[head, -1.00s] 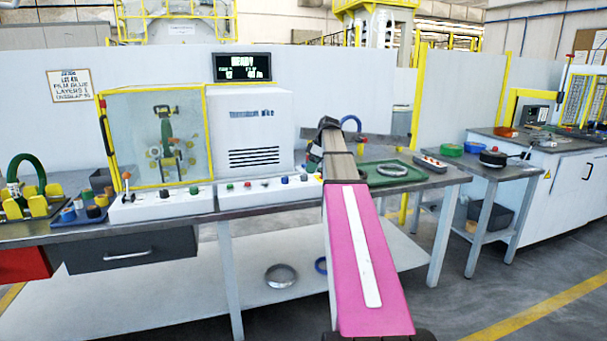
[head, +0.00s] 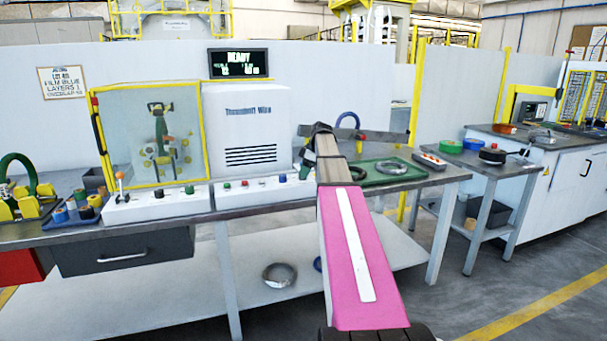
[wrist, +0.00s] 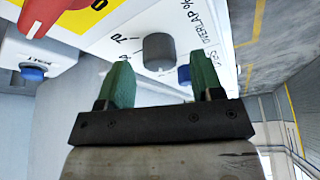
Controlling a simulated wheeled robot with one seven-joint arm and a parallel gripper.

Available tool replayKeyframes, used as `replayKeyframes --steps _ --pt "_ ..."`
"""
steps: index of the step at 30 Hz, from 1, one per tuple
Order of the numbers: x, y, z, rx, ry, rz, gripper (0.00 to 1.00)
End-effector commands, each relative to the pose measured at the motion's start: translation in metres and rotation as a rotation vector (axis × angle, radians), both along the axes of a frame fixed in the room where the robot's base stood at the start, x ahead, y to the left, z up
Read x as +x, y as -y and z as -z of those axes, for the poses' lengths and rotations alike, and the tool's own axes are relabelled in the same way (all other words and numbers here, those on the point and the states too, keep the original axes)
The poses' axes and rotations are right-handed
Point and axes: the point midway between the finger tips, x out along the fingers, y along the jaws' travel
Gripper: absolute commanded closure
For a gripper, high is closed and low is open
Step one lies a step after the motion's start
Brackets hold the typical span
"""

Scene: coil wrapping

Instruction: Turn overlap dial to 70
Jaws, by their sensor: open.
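The overlap dial (wrist: 158,52) is a dark grey round knob on a white panel, in the upper middle of the wrist view. A "70" mark and the lettering "OVERLAP %" are printed beside it; I cannot make out where the dial points. My gripper (wrist: 162,70) has two green fingers, open and empty. The dial lies just beyond the fingertips, between them in the picture; no contact is visible. In the head view my gripper (head: 307,163) is over the right end of the machine's control panel. There it is largely hidden by my arm, and I cannot pick out the dial.
A blue knob (wrist: 184,74) sits close by the right finger. A red knob (wrist: 45,14) and a blue button (wrist: 32,72) are at the left. The wrapping machine (head: 248,130) has a display (head: 238,63) reading READY. A green tray (head: 372,180) lies right of my arm.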

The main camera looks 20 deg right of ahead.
Motion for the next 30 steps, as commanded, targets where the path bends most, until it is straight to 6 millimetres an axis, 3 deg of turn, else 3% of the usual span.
replayKeyframes --steps 4,14,18,19,30 --pt "0.0016 -0.0037 0.0106 0.000 0.000 0.001 0.40" --pt "0.0022 -0.0048 0.0129 0.000 0.001 0.000 0.40" --pt "0.0021 -0.0048 0.0129 0.000 0.001 0.000 0.82" --pt "0.0021 -0.0048 0.0129 0.000 0.001 0.000 0.89" --pt "0.0011 -0.0051 0.0129 0.000 0.000 0.042 0.88"
